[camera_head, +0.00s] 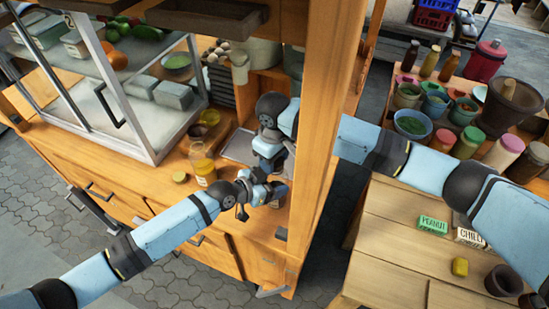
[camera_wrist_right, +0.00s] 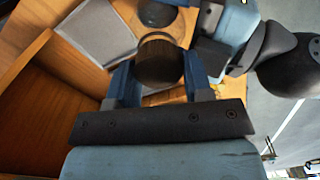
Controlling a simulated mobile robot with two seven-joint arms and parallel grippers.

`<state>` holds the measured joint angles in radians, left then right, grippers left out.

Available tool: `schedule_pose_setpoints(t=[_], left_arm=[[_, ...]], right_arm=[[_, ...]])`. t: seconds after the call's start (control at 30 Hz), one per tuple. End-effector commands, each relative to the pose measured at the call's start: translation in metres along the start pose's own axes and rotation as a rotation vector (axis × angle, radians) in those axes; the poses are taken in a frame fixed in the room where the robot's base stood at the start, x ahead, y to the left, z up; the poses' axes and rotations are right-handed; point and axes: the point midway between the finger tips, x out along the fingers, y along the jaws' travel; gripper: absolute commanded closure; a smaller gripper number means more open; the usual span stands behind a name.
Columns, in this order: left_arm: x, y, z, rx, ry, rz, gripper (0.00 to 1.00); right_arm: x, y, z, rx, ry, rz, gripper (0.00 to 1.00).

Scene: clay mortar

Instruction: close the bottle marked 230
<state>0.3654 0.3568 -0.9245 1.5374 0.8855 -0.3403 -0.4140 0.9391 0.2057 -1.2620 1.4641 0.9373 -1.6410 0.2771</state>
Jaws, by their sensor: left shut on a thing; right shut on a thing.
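My right gripper (camera_wrist_right: 158,85) is shut on a dark round piece with a brown band (camera_wrist_right: 158,58), which looks like a cap. In the head view my right gripper (camera_head: 268,178) reaches down over the counter, close to my left gripper (camera_head: 247,190). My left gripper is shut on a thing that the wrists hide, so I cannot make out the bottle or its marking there. A glass jar with yellow contents (camera_head: 203,167) stands open on the counter to the left. A round yellowish lid (camera_head: 180,177) lies beside it. No 230 mark is legible.
A wooden post (camera_head: 318,130) stands just right of my grippers. A glass display case (camera_head: 135,95) stands at the left of the counter. A grey tray (camera_head: 240,145) lies behind.

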Motion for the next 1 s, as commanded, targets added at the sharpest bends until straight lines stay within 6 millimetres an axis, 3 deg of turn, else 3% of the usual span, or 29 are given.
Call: schedule_pose_setpoints(t=[1.0], left_arm=[[0.0,-0.002,0.002,-0.002,-0.004,-0.002,0.7]], right_arm=[[0.011,-0.001,-0.001,0.0,-0.001,0.0,0.75]])
